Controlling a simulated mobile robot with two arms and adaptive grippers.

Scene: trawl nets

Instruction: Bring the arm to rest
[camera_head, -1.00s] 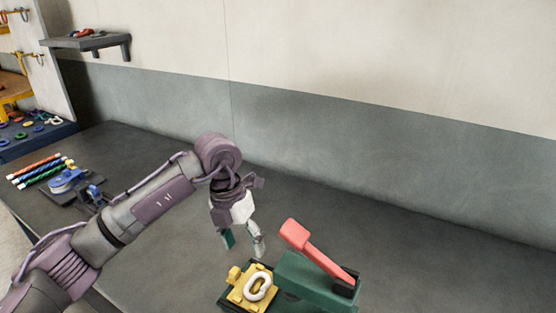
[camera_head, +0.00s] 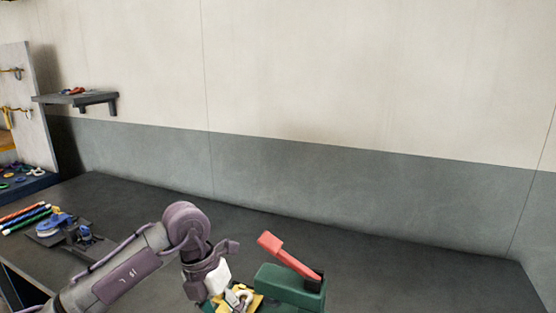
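My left arm comes in from the lower left, with its purple and grey links bent at the elbow. My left gripper (camera_head: 222,302) points down at the bottom edge of the view, at the left of a green press-like device (camera_head: 288,287) with a red lever (camera_head: 288,256). Its fingers appear spread, one teal and one grey, partly cut off by the frame. A yellow block (camera_head: 256,299) with a pale ring (camera_head: 245,296) sits beside the device, partly hidden by the gripper. I cannot tell whether the fingers touch it. My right gripper is not in view.
The dark worktop (camera_head: 420,275) is clear on the right. Striped rods (camera_head: 25,217) and a blue fixture (camera_head: 58,223) lie at the left. A small wall shelf (camera_head: 75,97) hangs above, and a blue tray (camera_head: 28,184) of coloured rings stands at the far left.

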